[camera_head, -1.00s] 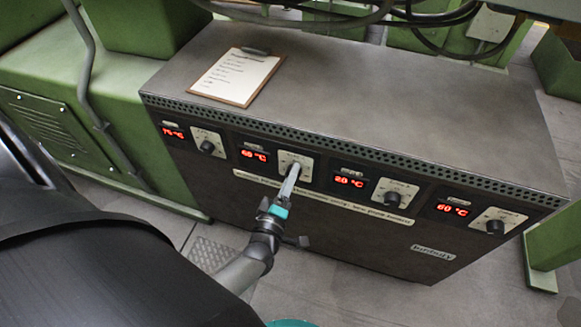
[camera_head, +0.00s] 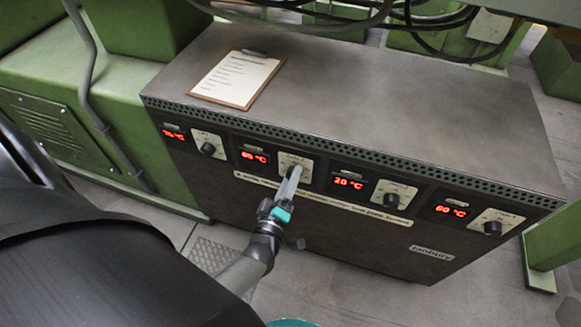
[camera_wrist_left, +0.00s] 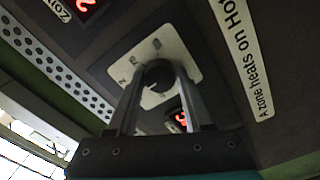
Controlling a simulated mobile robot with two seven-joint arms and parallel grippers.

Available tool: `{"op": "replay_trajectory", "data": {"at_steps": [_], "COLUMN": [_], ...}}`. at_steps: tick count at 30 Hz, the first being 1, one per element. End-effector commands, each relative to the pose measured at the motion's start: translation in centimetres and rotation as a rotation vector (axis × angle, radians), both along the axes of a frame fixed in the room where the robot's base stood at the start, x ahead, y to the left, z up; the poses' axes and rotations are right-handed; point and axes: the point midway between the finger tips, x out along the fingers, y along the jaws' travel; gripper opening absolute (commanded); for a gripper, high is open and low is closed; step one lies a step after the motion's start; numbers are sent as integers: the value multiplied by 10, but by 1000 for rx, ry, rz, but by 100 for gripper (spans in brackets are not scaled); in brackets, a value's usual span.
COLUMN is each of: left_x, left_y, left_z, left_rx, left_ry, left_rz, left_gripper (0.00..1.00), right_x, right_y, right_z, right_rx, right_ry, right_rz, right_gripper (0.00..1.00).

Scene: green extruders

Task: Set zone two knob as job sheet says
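The zone two knob (camera_wrist_left: 158,76) is dark and round on a pale dial plate, second from the left on the cabinet front. In the head view its plate (camera_head: 302,160) is partly covered by my left gripper (camera_head: 294,173). In the left wrist view the gripper's fingertips (camera_wrist_left: 159,70) lie on both sides of the knob and seem to touch it. The red display (camera_head: 254,155) left of this dial seems to read 60 °C. The job sheet (camera_head: 236,77) lies on a clipboard on the cabinet top; its writing is too small to read. My right gripper is not in view.
Other knobs sit at the left (camera_head: 208,148), third (camera_head: 391,201) and far right (camera_head: 493,228) positions, each with a red display. Cables (camera_head: 440,15) hang over the cabinet's back edge. Green machinery flanks the cabinet (camera_head: 400,90). Its top is otherwise clear.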

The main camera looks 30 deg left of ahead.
Motion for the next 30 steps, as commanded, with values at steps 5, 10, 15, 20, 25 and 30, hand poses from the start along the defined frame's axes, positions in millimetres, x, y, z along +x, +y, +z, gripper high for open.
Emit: {"op": "replay_trajectory", "data": {"at_steps": [5, 10, 15, 20, 25, 30], "left_x": [0, 0, -2, -17, -51, -92], "left_y": [0, 0, 0, -4, -12, -22], "left_z": [0, 0, 0, 0, 1, 0], "left_rx": [-1, -1, -1, -2, -2, -1], "left_ry": [0, 0, 1, 5, 5, 6], "left_rz": [0, 0, 0, -1, -1, 0], "left_gripper": [72, 76, 76, 76, 76, 76], "right_x": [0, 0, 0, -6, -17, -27], "right_y": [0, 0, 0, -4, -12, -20], "right_z": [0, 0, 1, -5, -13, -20], "right_rx": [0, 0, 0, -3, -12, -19], "right_ry": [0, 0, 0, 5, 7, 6], "right_rz": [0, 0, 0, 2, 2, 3], "right_gripper": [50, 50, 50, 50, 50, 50]}}
